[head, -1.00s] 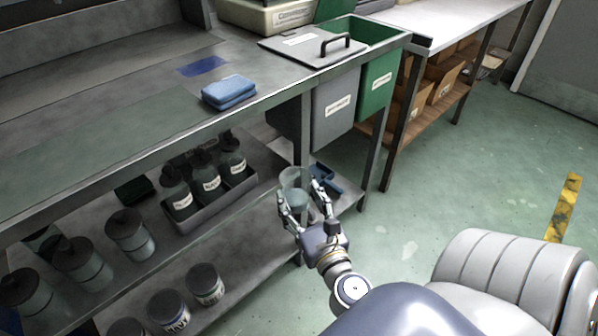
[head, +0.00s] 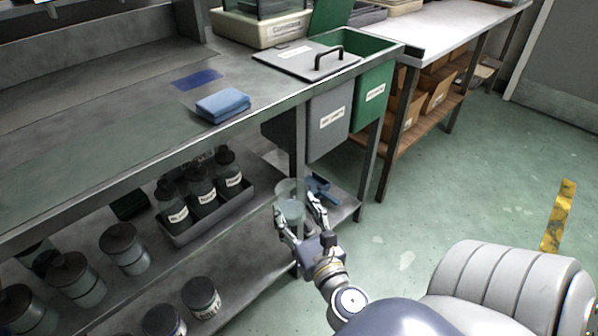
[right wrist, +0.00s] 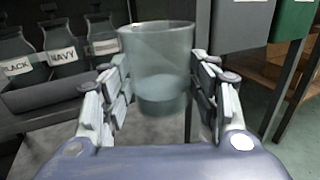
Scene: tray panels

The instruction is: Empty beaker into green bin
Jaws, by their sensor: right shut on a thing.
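The clear beaker (head: 291,203) is upright in my right gripper (head: 301,222), in front of the bench's lower shelf. The right wrist view shows the beaker (right wrist: 158,62) between the two fingers of the right gripper (right wrist: 165,98), with some pale liquid-like content in its lower part. The green bin (head: 373,92) hangs at the bench's right end, above and to the right of the beaker. My left gripper is not in view.
A grey bin (head: 329,120) with a black-handled lid (head: 306,59) hangs left of the green one. Labelled bottles stand in a tray (head: 212,217) on the lower shelf, near the beaker. A blue sponge or cloth (head: 223,104) lies on the bench top.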

